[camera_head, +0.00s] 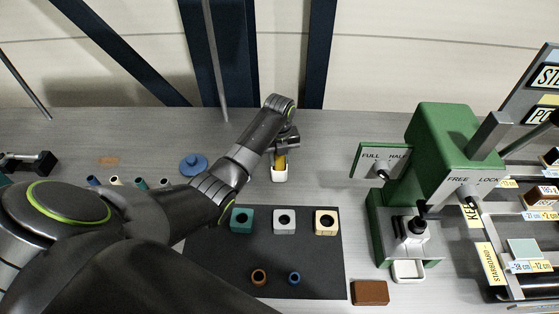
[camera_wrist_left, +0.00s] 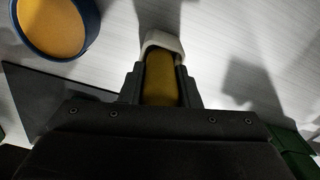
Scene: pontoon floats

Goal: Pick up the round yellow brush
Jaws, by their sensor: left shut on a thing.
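My left gripper (camera_head: 283,150) is shut on the brush from above. My right gripper is not in view.
A dark mat (camera_head: 270,260) bears teal, grey and cream blocks and two small rings. The tabletop between holder and machine is clear.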

